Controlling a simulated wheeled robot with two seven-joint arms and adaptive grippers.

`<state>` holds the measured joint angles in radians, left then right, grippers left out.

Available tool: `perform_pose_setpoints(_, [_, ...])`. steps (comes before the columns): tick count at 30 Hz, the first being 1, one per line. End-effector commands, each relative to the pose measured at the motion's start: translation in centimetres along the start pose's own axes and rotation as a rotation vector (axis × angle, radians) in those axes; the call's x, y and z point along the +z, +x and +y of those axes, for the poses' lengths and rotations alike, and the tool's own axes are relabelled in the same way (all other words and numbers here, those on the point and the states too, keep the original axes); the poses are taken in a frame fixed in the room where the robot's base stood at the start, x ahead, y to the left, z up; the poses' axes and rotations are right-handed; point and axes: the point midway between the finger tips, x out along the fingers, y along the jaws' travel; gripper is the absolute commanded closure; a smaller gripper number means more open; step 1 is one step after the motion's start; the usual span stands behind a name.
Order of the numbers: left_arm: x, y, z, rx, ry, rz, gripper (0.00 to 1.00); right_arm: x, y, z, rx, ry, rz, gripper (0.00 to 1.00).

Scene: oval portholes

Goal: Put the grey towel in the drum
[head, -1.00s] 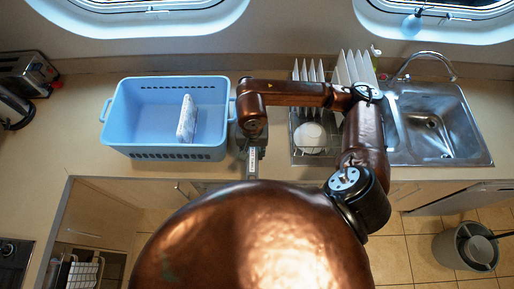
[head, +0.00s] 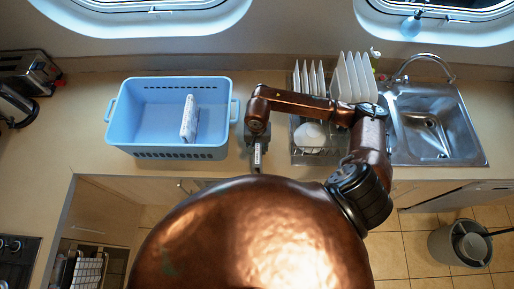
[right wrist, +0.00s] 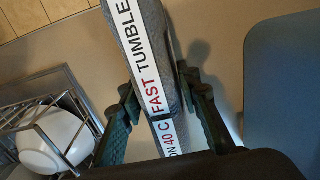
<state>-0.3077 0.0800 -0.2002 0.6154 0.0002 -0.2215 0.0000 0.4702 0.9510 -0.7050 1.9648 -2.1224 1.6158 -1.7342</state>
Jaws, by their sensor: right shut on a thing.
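The grey towel (right wrist: 177,75) is a narrow folded grey bundle with a white printed band, seen close in the right wrist view. My right gripper (right wrist: 160,118) is shut on it, one finger on each side. In the head view, my right gripper (head: 257,146) points down between the blue basket and the dish rack, with the towel's banded edge (head: 257,158) small below it. My left gripper is not in view. I cannot make out a drum in these frames.
A blue basket (head: 128,137) with a whitish slab (head: 189,118) in it stands to the left. A dish rack (head: 297,150) with plates and a bowl, then a sink (head: 437,125), are to the right. A grey bucket (head: 443,250) stands on the floor.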

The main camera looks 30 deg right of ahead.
Motion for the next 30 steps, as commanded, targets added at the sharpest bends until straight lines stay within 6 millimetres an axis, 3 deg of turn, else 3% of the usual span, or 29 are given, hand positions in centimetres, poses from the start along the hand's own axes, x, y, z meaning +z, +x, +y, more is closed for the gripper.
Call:
perform_pose_setpoints(5, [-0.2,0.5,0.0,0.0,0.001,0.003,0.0,0.0,0.3,0.0,-0.001,0.0,0.001,1.0])
perform_pose_setpoints(6, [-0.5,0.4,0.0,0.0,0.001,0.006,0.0,0.0,0.3,0.0,0.0,0.0,0.0,0.67])
perform_pose_setpoints(13, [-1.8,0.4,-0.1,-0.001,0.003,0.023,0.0,0.0,0.2,0.0,0.0,0.0,0.0,0.52])
perform_pose_setpoints(24, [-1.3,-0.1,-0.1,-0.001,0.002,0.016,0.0,0.0,-0.2,0.0,0.0,0.001,0.0,0.52])
perform_pose_setpoints(30, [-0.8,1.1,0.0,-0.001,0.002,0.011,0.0,-0.2,-3.2,-0.1,-0.003,-0.001,0.007,0.52])
